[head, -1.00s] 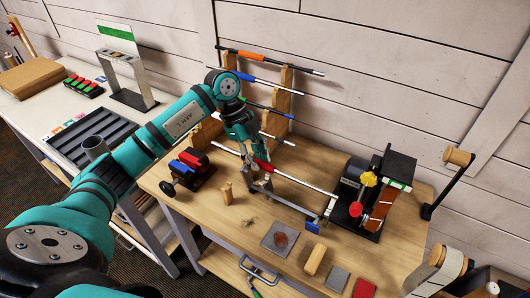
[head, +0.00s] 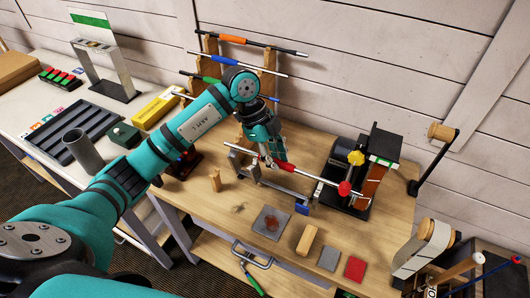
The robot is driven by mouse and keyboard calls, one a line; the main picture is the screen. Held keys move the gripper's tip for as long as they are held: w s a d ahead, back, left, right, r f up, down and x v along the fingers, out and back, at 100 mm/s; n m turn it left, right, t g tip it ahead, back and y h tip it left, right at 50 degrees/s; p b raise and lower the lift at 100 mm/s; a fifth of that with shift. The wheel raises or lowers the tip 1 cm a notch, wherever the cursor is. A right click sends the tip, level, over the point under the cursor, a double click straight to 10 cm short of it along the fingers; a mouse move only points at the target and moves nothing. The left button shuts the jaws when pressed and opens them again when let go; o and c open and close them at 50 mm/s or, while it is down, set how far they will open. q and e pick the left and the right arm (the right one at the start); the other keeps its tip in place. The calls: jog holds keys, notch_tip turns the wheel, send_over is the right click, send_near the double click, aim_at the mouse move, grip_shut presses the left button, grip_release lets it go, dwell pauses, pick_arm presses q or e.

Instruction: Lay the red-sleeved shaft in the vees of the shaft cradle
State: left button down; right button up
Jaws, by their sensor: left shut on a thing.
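My left gripper (head: 279,160) is shut on the red-sleeved shaft at or next to its red sleeve (head: 286,166). The thin silver shaft (head: 315,177) slants from upper left to lower right, its right part reaching toward the machine. The shaft cradle (head: 284,189) is a low grey frame on the wooden bench, with a grey upright at its left and a blue part (head: 302,207) at its right. The shaft passes over or just behind the cradle in this view. I cannot tell whether it touches the vees. My right gripper is not in view.
A wooden rack (head: 269,82) with several shafts stands behind my left arm. A black machine (head: 372,160) with yellow and red (head: 345,188) knobs stands right of the cradle. A wooden block (head: 307,240), a grey plate (head: 271,223) and a red pad (head: 355,268) lie in front.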

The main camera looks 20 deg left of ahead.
aim_at(291, 166)
pick_arm(q)
jog(key=d, duration=0.2)
jog(key=shift+s+d+f, duration=0.1)
jog(key=shift+d+f, duration=0.1)
jog(key=shift+d, duration=0.95)
jog(key=shift+a+f+b, duration=0.1)
jog(key=shift+f+b, duration=0.5)
jog(key=shift+f, duration=0.1)
jog(key=shift+f+b, duration=0.4)
jog(key=shift+f, duration=0.4)
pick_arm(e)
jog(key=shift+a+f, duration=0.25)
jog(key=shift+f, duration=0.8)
pick_arm(q)
jog(key=shift+f+p, duration=0.25)
jog(key=shift+p, duration=0.05)
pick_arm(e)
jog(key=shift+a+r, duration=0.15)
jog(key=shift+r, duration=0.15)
pick_arm(q)
jog(key=shift+a+p, duration=0.55)
jog(key=shift+a, duration=0.4)
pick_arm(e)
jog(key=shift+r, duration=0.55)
pick_arm(q)
jog(key=c, duration=1.1)
grip_release()
